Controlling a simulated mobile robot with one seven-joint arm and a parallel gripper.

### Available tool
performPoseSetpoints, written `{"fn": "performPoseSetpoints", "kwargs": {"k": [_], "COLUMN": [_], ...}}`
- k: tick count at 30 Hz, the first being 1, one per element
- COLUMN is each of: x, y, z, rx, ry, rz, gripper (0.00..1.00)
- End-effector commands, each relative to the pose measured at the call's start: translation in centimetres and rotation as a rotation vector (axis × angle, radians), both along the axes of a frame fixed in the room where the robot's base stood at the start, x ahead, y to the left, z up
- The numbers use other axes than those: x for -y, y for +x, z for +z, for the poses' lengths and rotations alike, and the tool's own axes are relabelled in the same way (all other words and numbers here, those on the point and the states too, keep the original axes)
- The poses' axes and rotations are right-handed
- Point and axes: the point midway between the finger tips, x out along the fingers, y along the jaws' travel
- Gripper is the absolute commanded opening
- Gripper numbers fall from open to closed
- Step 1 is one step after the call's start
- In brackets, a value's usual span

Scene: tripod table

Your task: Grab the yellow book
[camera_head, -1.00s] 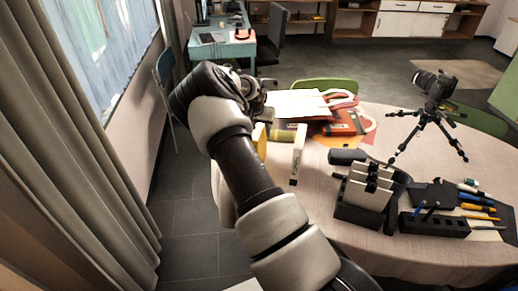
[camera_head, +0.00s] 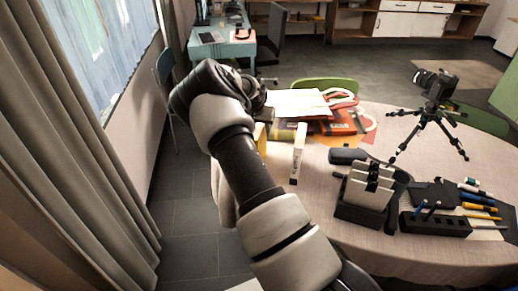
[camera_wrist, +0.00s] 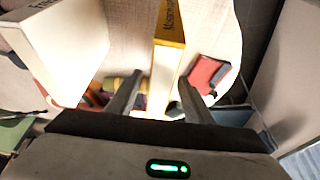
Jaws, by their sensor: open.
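The yellow book (camera_wrist: 168,45) stands upright in the wrist view, its narrow yellow edge with dark lettering towards the camera and a pale side showing. My gripper (camera_wrist: 159,77) is open, with one finger on each side of the book's near end. I cannot tell whether either finger touches it. In the head view only a small strip of the yellow book (camera_head: 261,136) shows beside my arm, and my arm hides the rest. My fingers are not clear in that view.
A white upright book (camera_head: 298,153) stands to the right of the yellow one, and a large white book (camera_wrist: 62,45) is left in the wrist view. A red item (camera_wrist: 208,74) lies right of the fingers. A camera tripod (camera_head: 428,130) and a black holder (camera_head: 364,205) stand farther right.

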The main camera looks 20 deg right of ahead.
Motion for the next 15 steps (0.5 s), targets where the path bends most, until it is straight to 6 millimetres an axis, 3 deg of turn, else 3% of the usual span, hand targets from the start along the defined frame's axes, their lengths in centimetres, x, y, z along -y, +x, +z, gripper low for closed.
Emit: {"fn": "performPoseSetpoints", "kwargs": {"k": [2, 9, 15], "x": [0.00, 0.00, 0.00], "y": [0.00, 0.01, 0.01], "z": [0.01, 0.01, 0.01], "rx": [0.000, 0.000, 0.000], "ry": [0.000, 0.000, 0.000], "rz": [0.000, 0.000, 0.001], "gripper": [0.43, 0.03, 0.00]}}
